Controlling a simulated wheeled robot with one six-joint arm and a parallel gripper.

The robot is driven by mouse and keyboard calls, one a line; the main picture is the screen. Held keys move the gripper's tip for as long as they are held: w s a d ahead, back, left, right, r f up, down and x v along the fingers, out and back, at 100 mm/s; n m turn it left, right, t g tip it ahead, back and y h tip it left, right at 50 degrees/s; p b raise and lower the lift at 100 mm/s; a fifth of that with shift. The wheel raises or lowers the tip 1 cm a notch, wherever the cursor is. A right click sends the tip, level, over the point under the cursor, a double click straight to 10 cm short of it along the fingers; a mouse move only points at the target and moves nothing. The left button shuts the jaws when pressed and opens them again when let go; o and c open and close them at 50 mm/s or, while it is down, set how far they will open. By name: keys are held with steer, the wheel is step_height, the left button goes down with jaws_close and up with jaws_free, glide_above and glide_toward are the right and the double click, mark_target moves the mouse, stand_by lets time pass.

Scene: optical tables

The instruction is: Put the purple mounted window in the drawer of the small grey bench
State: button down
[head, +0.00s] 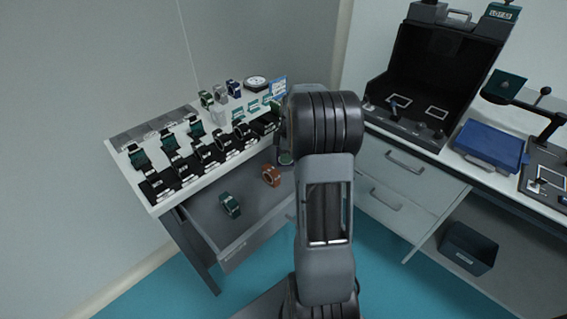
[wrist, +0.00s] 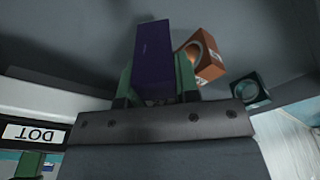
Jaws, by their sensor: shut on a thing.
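In the wrist view my gripper (wrist: 155,84) is shut on the purple mounted window (wrist: 153,55), its green fingers on either side of it. The drawer (head: 262,238) of the small grey bench (head: 160,207) is pulled open in the head view. An orange mount (head: 271,176) and a dark teal mount (head: 229,205) lie in it. In the wrist view the orange mount (wrist: 205,58) is close beside the purple window, and the teal mount (wrist: 250,90) is further right. My arm hides the gripper and purple window in the head view; whether the window touches the drawer floor cannot be told.
The bench top carries rows of dark mounts on black pads (head: 183,172), several more mounts and a round gauge (head: 256,83). At right, a second bench holds an open black case (head: 430,80) and a blue box (head: 490,142). A dark bin (head: 468,249) sits on its lower shelf.

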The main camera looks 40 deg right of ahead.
steer(key=shift+w+f, duration=0.45)
steer(key=shift+w+f+b, duration=0.2)
steer(key=shift+f+b, duration=0.1)
steer(key=shift+f, duration=1.4)
